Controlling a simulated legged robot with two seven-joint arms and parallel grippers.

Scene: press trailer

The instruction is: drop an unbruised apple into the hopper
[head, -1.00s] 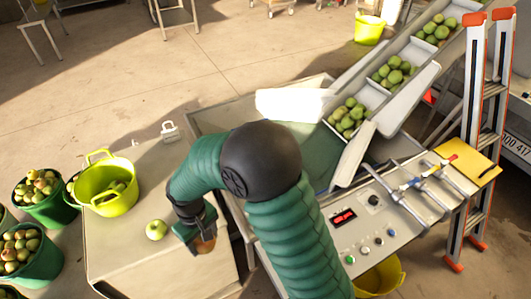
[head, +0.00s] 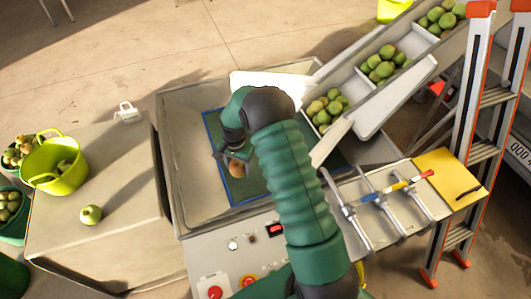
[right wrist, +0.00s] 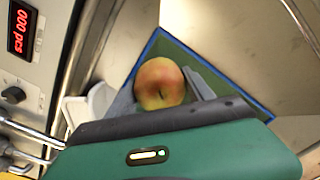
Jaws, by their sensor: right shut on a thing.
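My right gripper (head: 233,158) is over the hopper (head: 180,160), a grey metal basin with a green, blue-edged bottom. It is shut on a red and yellow apple (head: 236,168). In the right wrist view the apple (right wrist: 160,83) sits between the two fingers (right wrist: 163,92), with the green bottom behind it. The side of the apple that shows has no clear bruise; its other side is hidden. My left gripper is out of view.
A conveyor (head: 345,82) carrying green apples slopes down to the hopper.

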